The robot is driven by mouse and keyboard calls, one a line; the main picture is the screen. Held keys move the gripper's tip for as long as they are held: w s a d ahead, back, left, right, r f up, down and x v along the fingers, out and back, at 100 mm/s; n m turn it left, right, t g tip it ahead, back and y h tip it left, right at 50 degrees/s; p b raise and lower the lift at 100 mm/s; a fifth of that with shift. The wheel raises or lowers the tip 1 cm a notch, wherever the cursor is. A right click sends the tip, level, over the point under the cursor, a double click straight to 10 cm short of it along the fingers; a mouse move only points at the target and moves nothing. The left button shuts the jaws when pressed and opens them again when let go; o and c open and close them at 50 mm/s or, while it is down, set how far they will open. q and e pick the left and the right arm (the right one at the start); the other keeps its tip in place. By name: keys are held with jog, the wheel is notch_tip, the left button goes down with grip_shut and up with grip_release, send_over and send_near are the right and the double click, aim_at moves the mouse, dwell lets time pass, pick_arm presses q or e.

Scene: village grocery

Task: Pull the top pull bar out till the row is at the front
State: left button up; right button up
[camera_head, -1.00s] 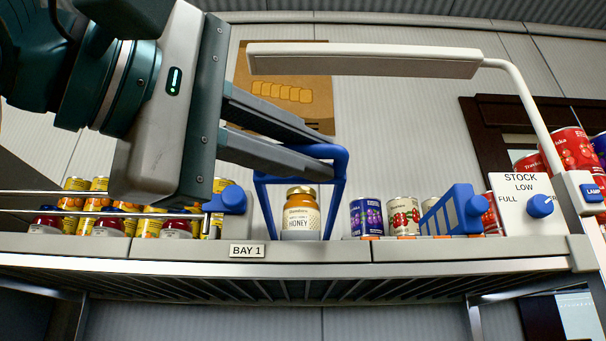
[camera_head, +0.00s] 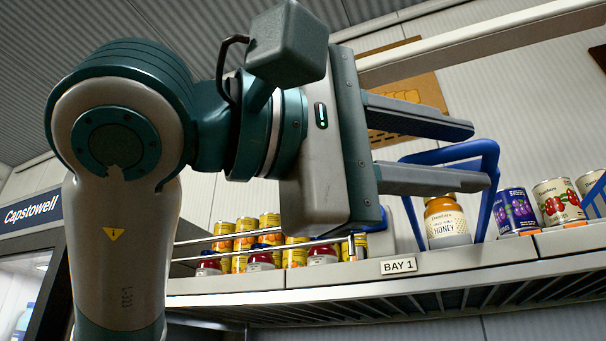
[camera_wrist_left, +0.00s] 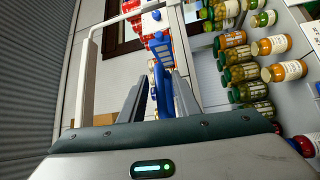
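The blue pull bar (camera_head: 489,158) is an upright frame around the honey jar (camera_head: 446,222), which stands on the shelf by the BAY 1 label (camera_head: 398,266). My left gripper (camera_head: 478,155) is at the bar's top, its two fingers apart. The bar's top shows in the gap between the fingertips in the head view. In the left wrist view the blue bar (camera_wrist_left: 160,78) also lies between the spread fingers (camera_wrist_left: 158,100). I cannot tell whether either finger touches it. Jars behind the front honey jar are hidden. My right gripper is in no view.
Yellow cans (camera_head: 245,232) and red-labelled jars stand left of the bar behind a wire rail. Purple cans (camera_head: 515,210) and cherry cans (camera_head: 558,202) stand on its right. The left wrist view shows several jars (camera_wrist_left: 285,70) at right.

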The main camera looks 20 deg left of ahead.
pick_arm(q)
jog(key=shift+s+a, duration=0.1)
jog(key=shift+s+a+f+b, duration=0.15)
jog(key=shift+s+a+b, duration=0.15)
jog(key=shift+s+a, duration=0.1)
jog(key=shift+b+v, duration=0.4)
jog(key=shift+v, duration=0.7)
jog(key=b+v, duration=0.3)
jog(key=v, duration=1.1)
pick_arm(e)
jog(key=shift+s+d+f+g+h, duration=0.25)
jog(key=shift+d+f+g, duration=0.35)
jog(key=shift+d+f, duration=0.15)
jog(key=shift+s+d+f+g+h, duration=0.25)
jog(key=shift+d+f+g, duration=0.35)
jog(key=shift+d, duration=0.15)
pick_arm(q)
jog(key=shift+w, duration=0.1)
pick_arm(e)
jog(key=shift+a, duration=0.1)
